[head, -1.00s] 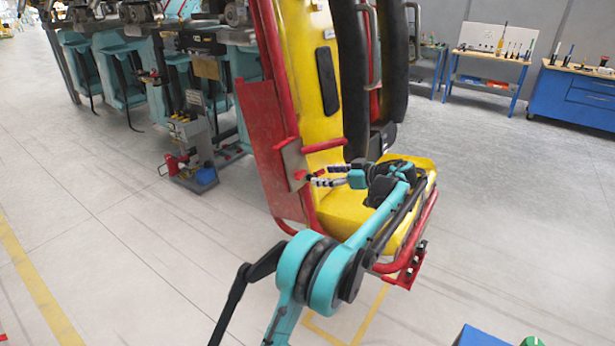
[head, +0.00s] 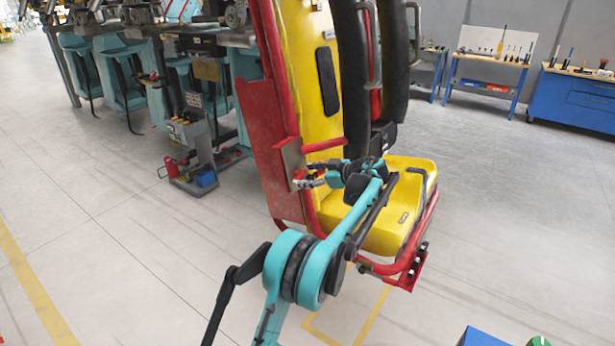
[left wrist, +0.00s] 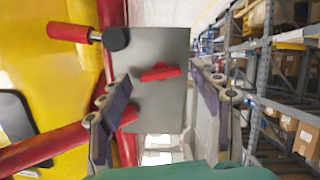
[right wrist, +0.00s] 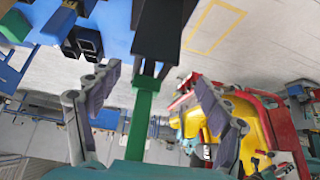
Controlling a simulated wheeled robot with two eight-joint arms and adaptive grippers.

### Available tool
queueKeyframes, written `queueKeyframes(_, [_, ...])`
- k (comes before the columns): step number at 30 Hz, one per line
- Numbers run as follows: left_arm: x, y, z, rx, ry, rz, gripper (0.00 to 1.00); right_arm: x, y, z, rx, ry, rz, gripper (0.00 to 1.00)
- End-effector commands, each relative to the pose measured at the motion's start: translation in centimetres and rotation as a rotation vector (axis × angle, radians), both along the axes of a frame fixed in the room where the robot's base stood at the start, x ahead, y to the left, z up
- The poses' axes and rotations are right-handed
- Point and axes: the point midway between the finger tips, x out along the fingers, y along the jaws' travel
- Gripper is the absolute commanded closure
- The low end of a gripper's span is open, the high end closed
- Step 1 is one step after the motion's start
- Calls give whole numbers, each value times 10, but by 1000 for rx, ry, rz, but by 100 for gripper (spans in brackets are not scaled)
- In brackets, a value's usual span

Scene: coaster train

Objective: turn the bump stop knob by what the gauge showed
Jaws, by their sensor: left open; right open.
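A red knob (left wrist: 160,72) sits on the face of a grey metal plate (left wrist: 150,105) in the left wrist view. I take it for the bump stop knob. The plate is fixed to the red side frame of the yellow seat (head: 405,195). My left gripper (head: 308,180) is open in front of the plate. In its wrist view the knob shows between the two fingers, apart from both. My right gripper (right wrist: 155,78) is open; a green bar (right wrist: 140,120) shows between its fingers, and I cannot tell whether they touch it. No gauge reading is legible.
A red-handled lever with a black round end (left wrist: 115,39) is above left of the knob. A red side panel (head: 268,140) and red tubes border the plate. A grey stand (head: 190,155) is farther left.

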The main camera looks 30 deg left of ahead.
Motion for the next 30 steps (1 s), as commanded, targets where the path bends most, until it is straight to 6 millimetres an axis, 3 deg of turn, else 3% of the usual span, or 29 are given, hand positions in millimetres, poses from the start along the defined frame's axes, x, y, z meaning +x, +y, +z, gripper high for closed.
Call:
queueKeyframes(2, [0,0,0,0,0,0,36,0,0,0,0,0,0,22])
queueKeyframes(3, [0,0,0,0,0,0,42,0,0,0,0,0,0,22])
queueKeyframes(8, [0,0,0,0,0,0,84,0,0,0,0,0,0,22])
queueKeyframes(9, [0,0,0,0,0,0,86,0,0,0,0,0,0,22])
queueKeyframes(20, [0,0,1,3,46,-9,86,0,0,5,0,0,0,22])
queueKeyframes(30, [1,0,3,21,273,-60,86,0,0,23,0,0,0,22])
